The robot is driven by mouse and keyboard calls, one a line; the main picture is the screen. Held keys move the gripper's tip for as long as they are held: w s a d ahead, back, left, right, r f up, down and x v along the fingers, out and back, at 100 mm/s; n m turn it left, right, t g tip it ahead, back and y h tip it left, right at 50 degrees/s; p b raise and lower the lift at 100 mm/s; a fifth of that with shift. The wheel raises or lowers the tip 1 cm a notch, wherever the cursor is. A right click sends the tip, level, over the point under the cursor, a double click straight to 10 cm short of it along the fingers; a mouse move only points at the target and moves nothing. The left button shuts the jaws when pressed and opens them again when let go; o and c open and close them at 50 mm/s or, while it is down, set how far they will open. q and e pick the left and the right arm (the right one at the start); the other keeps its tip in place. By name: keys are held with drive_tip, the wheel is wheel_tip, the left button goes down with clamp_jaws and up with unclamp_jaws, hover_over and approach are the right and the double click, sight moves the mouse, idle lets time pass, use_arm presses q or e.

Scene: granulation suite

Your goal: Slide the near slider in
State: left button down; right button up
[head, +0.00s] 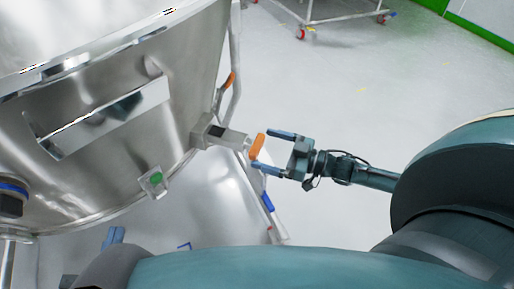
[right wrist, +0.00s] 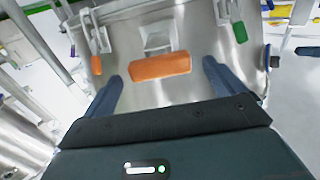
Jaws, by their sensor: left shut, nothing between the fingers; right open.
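The near slider (head: 232,138) is a steel bar sticking out of a block on the side of the large steel vessel, with an orange end grip (head: 258,146). My right gripper (head: 262,151) is open in front of the orange grip, with one finger towards each end of it. In the right wrist view the orange grip (right wrist: 160,66) lies crosswise ahead of and between the two blue fingers, with visible gaps, not clasped. My left gripper (head: 114,236) is shut and empty low in the head view, below the vessel's rim; much of it is hidden by my own arm.
Another orange handle (head: 231,79) is further along the vessel (head: 90,150), and a green-marked fitting (head: 155,179) sits lower on its wall. A wheeled steel frame (head: 335,18) stands at the back. The floor to the right is clear.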

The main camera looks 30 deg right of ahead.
sight(261, 147)
drive_tip(key=shift+x, duration=1.85)
use_arm(q)
drive_tip(key=shift+d+t, duration=0.15)
drive_tip(key=shift+t, duration=0.15)
use_arm(e)
drive_tip(key=shift+s, duration=0.1)
drive_tip(key=shift+c, duration=0.5)
drive_tip(key=c, duration=1.3)
drive_tip(key=b+x, duration=0.1)
drive_tip(key=x, duration=0.7)
drive_tip(key=shift+w+a, duration=0.15)
drive_tip(key=shift+w, duration=0.1)
use_arm(q)
drive_tip(key=shift+s+d+r+m+h, duration=0.15)
drive_tip(key=shift+d+m+h, duration=0.15)
drive_tip(key=shift+m+h, duration=0.15)
use_arm(e)
drive_tip(key=shift+w+a, duration=0.15)
drive_tip(key=shift+r, duration=0.1)
drive_tip(key=o, duration=1.4)
use_arm(q)
drive_tip(key=shift+a, duration=0.1)
